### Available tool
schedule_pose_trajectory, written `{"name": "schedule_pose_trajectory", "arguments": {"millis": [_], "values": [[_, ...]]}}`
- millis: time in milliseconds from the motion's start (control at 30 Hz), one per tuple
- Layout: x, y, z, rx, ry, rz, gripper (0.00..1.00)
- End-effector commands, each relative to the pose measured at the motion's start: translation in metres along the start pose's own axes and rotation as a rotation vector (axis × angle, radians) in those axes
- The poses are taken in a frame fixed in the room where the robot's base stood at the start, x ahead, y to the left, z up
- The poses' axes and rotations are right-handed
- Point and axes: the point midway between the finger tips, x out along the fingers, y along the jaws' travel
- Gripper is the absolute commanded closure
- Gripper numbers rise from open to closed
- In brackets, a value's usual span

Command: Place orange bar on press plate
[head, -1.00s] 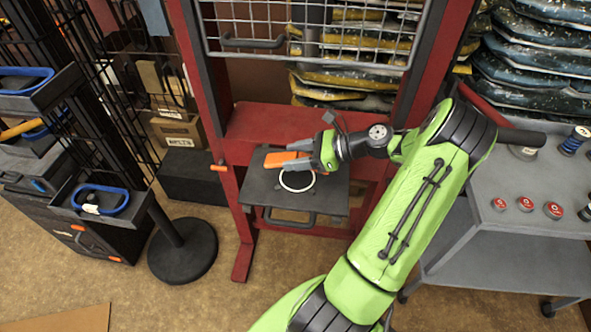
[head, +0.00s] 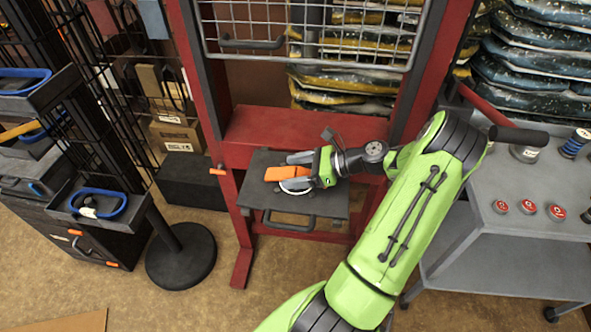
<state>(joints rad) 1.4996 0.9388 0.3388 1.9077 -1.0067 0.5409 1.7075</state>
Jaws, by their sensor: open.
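My gripper (head: 293,171) reaches in from the right, low over the plate. Its fingers are open, one on the far side and one on the near side of the bar's right part. The bar's right end is partly hidden by the gripper. I cannot tell whether a finger touches the bar.
The red press frame (head: 232,245) stands around the plate, with a wire guard (head: 310,35) above. A black round-based stand (head: 181,258) is at left. Bagged goods (head: 545,60) are stacked behind.

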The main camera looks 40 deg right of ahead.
Motion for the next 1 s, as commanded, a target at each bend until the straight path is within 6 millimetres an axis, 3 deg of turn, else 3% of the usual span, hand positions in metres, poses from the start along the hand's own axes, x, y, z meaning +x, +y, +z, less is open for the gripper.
{"name": "schedule_pose_trajectory", "arguments": {"millis": [133,400,567,667,767,900,1000], "values": [[-0.002,0.000,0.003,0.001,0.003,0.000,0.23],[-0.059,-0.001,0.006,0.003,0.002,-0.004,0.23],[-0.075,0.000,0.006,-0.004,0.005,0.003,0.23],[-0.063,0.006,0.017,-0.077,0.065,0.051,0.23],[-0.033,0.024,0.042,-0.279,0.208,0.171,0.23],[0.005,0.069,0.086,-0.688,0.430,0.384,0.23],[0.019,0.111,0.117,-1.020,0.558,0.532,0.23]]}}
